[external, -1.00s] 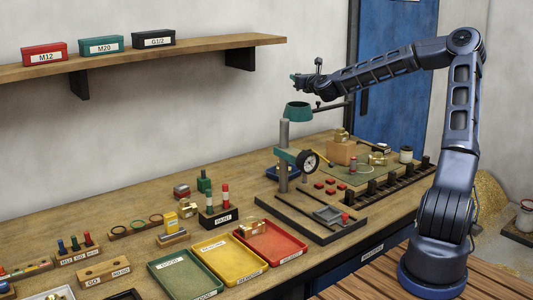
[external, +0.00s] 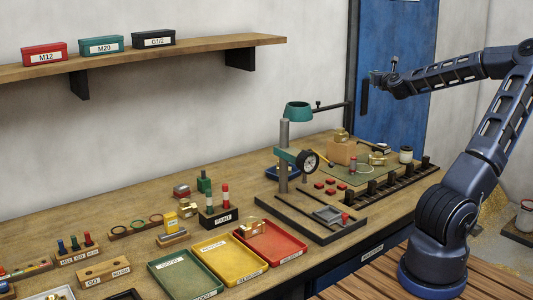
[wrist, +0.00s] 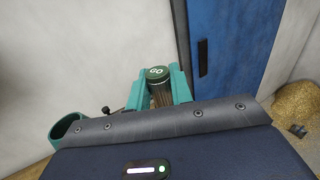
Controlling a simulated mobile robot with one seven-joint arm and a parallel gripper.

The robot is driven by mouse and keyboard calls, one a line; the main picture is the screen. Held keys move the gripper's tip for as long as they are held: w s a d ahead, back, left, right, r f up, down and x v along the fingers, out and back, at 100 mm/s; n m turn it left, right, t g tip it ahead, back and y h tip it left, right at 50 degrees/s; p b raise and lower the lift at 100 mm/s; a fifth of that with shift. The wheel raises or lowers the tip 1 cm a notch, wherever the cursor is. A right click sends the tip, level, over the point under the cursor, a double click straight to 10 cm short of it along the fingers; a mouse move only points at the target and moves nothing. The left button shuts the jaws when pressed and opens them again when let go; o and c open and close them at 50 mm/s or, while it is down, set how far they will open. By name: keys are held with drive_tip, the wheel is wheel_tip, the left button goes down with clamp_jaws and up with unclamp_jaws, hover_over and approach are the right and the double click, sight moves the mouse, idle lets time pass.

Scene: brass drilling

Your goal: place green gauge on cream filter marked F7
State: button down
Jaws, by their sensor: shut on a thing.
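My gripper (external: 375,77) is high in front of the blue door, well above the bench. In the wrist view its teal fingers (wrist: 162,88) are shut on the green gauge (wrist: 158,72), a short cylinder with a green end lettered "GO" and a darker ribbed body. The gauge is too small to make out in the external view. A cream-white cylinder with a dark band (external: 406,154) stands at the far right end of the bench, below and right of my gripper. No F7 mark is readable, so I cannot tell whether it is the filter.
A drill stand with a teal head (external: 298,112) rises mid-bench. A green mat (external: 375,169) with brass parts and a dark slotted rail (external: 393,184) lies at the right. Green, yellow (external: 228,262) and red trays are in front. The air around my gripper is clear.

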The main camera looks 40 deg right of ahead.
drive_tip(key=m+g+h, duration=0.1)
drive_tip(key=m+h, duration=0.1)
hover_over(407, 147)
drive_tip(key=f, duration=2.4)
drive_tip(key=shift+a+f, duration=0.1)
drive_tip(key=shift+a, duration=0.1)
drive_tip(key=shift+f, duration=0.1)
drive_tip(key=c, duration=1.3)
unclamp_jaws()
drive_tip(key=shift+o, duration=0.2)
drive_tip(key=v, duration=1.2)
drive_tip(key=shift+a, duration=0.1)
